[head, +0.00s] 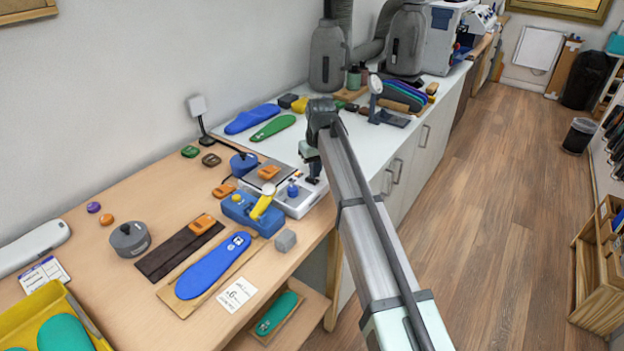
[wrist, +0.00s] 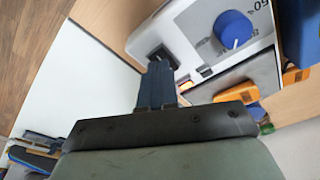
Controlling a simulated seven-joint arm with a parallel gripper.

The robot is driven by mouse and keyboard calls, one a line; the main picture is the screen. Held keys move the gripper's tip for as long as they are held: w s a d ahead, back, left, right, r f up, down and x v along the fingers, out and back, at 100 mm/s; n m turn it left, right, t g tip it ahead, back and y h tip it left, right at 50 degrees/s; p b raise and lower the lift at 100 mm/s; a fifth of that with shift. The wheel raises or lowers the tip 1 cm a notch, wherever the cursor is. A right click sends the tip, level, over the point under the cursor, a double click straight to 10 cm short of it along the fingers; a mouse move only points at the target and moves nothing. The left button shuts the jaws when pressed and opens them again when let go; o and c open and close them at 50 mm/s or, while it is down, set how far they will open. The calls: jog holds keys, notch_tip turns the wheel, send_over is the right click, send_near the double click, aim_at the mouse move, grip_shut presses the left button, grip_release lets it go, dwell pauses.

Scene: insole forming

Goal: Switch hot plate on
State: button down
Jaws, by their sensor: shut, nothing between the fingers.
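The hot plate (head: 302,205) is a white unit with a grey top plate, on the right part of the wooden bench. Its blue knob (head: 292,189) faces front; it also shows large in the wrist view (wrist: 232,28), with a white pointer line. A black switch (wrist: 161,55) in a dark recess sits left of the knob in the wrist view. My gripper (head: 313,180) is shut and empty, pointing down at the unit's right end. In the wrist view its fingertips (wrist: 160,66) are at the switch and partly cover it; I cannot tell whether they touch.
An orange block (head: 268,172) lies on the plate. A blue fixture with a yellow lever (head: 262,203) stands in front of it. A grey cube (head: 285,240) and a blue insole (head: 212,265) lie nearer. A white counter (head: 350,135) adjoins behind.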

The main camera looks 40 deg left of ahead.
aim_at(315, 181)
notch_tip(315, 181, up, 6)
jog(key=shift+f, duration=0.1)
dwell(0.7)
dwell(0.3)
